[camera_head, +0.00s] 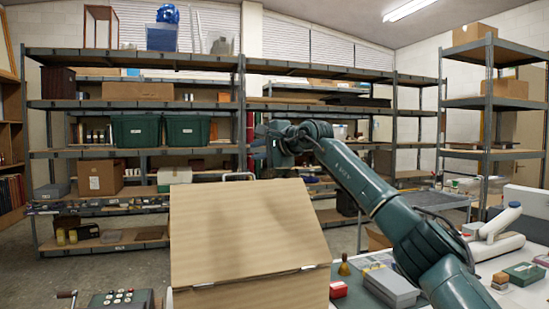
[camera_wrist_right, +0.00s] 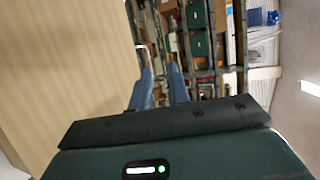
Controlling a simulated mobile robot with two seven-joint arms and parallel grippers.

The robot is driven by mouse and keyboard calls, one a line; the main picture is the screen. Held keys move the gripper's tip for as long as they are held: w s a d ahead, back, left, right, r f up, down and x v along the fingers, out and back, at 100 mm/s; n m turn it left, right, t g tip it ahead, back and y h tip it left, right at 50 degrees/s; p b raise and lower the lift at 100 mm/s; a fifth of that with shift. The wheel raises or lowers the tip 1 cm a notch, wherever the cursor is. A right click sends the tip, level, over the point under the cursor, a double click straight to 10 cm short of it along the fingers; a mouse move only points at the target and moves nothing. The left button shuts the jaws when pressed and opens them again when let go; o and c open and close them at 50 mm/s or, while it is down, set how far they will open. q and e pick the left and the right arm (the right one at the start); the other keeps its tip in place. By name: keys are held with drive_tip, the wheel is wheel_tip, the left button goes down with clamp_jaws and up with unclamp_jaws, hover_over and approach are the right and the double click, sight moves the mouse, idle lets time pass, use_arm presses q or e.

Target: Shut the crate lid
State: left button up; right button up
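The wooden crate (camera_head: 262,296) stands at the front middle of the head view. Its lid (camera_head: 245,228) is a pale board raised at a slant, with hinges along its lower near edge. A pale bar handle (camera_head: 240,176) shows just beyond the lid's top edge. My right gripper (camera_head: 262,155) is above and behind that edge, near the handle. In the right wrist view its two blue fingers (camera_wrist_right: 161,72) are apart, with the lid (camera_wrist_right: 60,70) filling the left side. The handle (camera_wrist_right: 143,48) shows near the tip of the left-hand finger; contact cannot be told. The crate's inside is hidden.
A keyed machine with a crank (camera_head: 122,299) stands at left. Shelves with green bins (camera_head: 136,130) line the back, beyond open floor.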

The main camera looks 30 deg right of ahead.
drive_tip(key=a+b+v, duration=0.1)
drive_tip(key=v, duration=0.5)
drive_tip(key=shift+s+d+b, duration=0.4)
drive_tip(key=shift+s+d, duration=0.05)
drive_tip(key=shift+d, duration=0.05)
